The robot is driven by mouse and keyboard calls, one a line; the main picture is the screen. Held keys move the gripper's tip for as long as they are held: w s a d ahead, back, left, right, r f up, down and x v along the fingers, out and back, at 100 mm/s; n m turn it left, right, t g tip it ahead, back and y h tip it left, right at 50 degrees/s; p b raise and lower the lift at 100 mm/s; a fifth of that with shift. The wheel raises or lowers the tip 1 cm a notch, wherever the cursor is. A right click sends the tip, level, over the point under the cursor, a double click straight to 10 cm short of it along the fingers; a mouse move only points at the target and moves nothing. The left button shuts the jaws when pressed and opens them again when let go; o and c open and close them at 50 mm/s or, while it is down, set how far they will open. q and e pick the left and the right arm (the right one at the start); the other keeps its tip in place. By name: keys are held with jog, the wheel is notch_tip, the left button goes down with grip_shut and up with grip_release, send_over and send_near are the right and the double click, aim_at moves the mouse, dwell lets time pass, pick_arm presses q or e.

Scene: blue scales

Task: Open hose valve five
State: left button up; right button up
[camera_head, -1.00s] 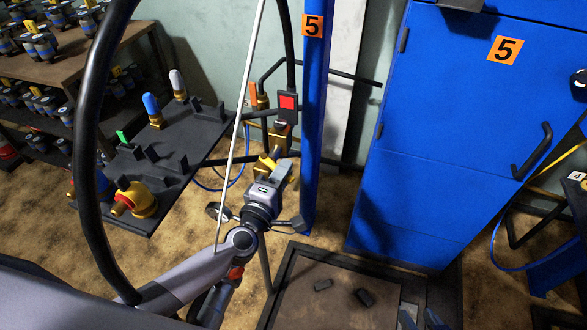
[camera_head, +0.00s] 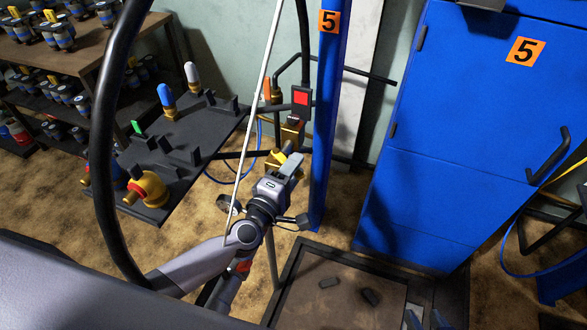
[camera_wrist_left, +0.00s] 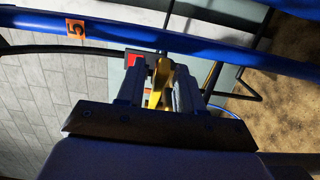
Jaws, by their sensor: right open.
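A brass valve (camera_head: 291,136) with a yellow handle (camera_head: 275,158) sits on the pipework left of the blue post marked 5 (camera_head: 325,110). A black-framed red plate (camera_head: 301,96) is just above it. My left gripper (camera_head: 288,160) is at the yellow handle. In the left wrist view, the yellow handle (camera_wrist_left: 155,90) stands between the two fingers of my left gripper (camera_wrist_left: 158,75); whether they press on it is unclear. My right gripper (camera_head: 427,318) shows only as two separated fingertips at the bottom edge, open, away from the valve.
A blue cabinet marked 5 (camera_head: 455,130) stands to the right. A dark board with colored valve fittings (camera_head: 185,150) is at left, below shelves of more fittings (camera_head: 70,65). A framed floor tray (camera_head: 335,300) lies in front. A black hose (camera_head: 103,130) crosses the left side.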

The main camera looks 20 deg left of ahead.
pick_arm(q)
jog(key=v, duration=0.7)
jog(key=shift+p, duration=0.35)
jog(key=shift+c, duration=0.3)
